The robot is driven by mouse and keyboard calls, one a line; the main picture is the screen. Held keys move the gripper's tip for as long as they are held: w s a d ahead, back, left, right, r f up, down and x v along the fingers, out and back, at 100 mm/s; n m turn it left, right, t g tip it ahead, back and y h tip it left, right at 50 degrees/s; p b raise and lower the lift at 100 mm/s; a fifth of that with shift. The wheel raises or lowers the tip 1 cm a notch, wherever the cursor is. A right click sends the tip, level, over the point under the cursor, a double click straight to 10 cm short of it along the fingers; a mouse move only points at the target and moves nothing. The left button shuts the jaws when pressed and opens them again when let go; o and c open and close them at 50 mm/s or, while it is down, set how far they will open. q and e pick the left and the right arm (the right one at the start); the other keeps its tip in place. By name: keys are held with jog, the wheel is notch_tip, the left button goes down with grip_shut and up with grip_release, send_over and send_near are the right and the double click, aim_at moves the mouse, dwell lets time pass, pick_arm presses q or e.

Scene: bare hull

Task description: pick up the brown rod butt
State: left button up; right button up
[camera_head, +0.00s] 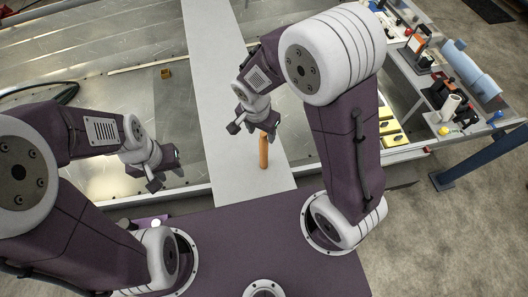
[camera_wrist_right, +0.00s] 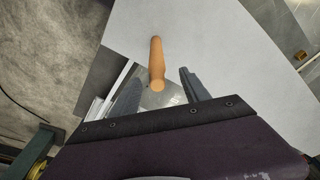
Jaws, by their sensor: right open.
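The brown rod butt (camera_head: 263,152) is an orange-brown cylinder on the pale grey board in the head view, just below my right gripper (camera_head: 249,128). In the right wrist view the brown rod butt (camera_wrist_right: 157,60) runs lengthwise, its near end in line with the gap between the two fingers of my right gripper (camera_wrist_right: 158,75). That gripper is open, with a finger on either side and clear space between each finger and the rod. My left gripper (camera_head: 158,178) hangs at the left over the metal hull, away from the rod; its finger gap is unclear.
The pale board (camera_head: 215,90) runs across the metal hull floor (camera_head: 160,115). A small brown piece (camera_head: 166,73) lies on the hull at the back. Black cable lies at the far left.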

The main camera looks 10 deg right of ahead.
aim_at(263, 143)
jog(key=shift+w+a+f, duration=0.15)
jog(key=shift+w+f, duration=0.05)
jog(key=shift+f, duration=0.9)
jog(key=f, duration=0.2)
jog(key=d+f, duration=0.1)
jog(key=f, duration=0.2)
jog(key=shift+s+b, duration=0.2)
jog(key=shift+b, duration=0.15)
jog(key=shift+w+f, duration=0.1)
jog(key=shift+f, duration=0.05)
grip_shut()
